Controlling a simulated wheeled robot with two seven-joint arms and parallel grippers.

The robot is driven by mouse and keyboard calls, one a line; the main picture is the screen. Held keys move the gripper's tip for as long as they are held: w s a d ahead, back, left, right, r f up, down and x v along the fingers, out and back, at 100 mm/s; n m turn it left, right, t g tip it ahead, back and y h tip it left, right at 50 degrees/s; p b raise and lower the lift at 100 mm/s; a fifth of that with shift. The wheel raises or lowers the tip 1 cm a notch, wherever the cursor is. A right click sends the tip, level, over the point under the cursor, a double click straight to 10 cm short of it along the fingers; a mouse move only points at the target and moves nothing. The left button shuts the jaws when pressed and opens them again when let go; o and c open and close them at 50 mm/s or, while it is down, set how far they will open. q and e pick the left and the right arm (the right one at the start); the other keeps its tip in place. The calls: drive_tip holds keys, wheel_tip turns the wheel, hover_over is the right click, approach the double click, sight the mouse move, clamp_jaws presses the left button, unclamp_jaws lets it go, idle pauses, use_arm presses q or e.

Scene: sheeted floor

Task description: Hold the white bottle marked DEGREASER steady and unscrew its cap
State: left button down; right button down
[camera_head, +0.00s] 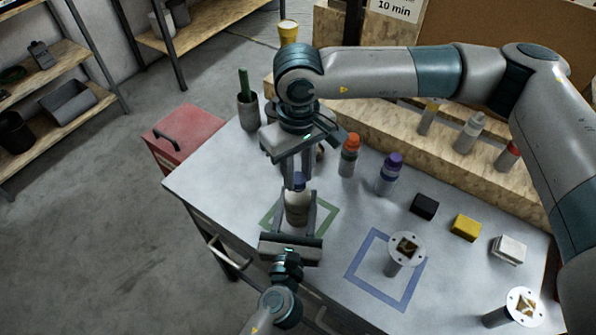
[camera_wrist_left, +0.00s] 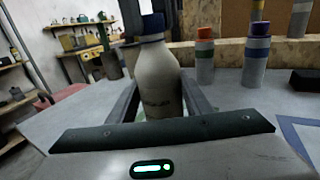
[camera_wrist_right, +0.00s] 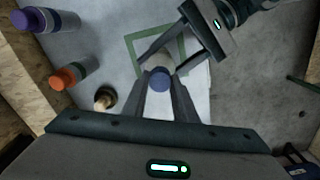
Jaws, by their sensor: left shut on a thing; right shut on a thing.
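The white bottle (camera_head: 297,212) stands upright in the green square outline (camera_head: 328,219) on the table. Its dark lettering shows in the left wrist view (camera_wrist_left: 158,76) but is too blurred to read. Its blue cap (camera_head: 298,181) is on the neck; the right wrist view shows the cap (camera_wrist_right: 158,80) from above. My left gripper (camera_head: 298,218) is shut on the bottle's body from the front, one finger on each side. My right gripper (camera_head: 299,177) comes down from above and is shut on the cap. The cap's underside and thread are hidden.
An orange-capped bottle (camera_head: 349,155) and a purple-capped bottle (camera_head: 389,174) stand to the right. A blue square outline (camera_head: 363,285) holds a grey flanged part (camera_head: 402,256). Black (camera_head: 424,206), yellow (camera_head: 465,228) and white (camera_head: 509,249) blocks lie at right. A cup (camera_head: 248,112) stands at the back left.

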sight(298, 178)
drive_tip(key=shift+r, duration=0.3)
idle(0.6)
drive_tip(key=shift+r, duration=0.7)
drive_tip(key=shift+r, duration=0.15)
drive_tip(key=shift+r, duration=2)
use_arm(q)
drive_tip(key=c, duration=0.8)
unclamp_jaws()
drive_tip(key=shift+c, duration=0.2)
drive_tip(key=shift+s, duration=0.15)
use_arm(e)
drive_tip(key=shift+f, duration=0.1)
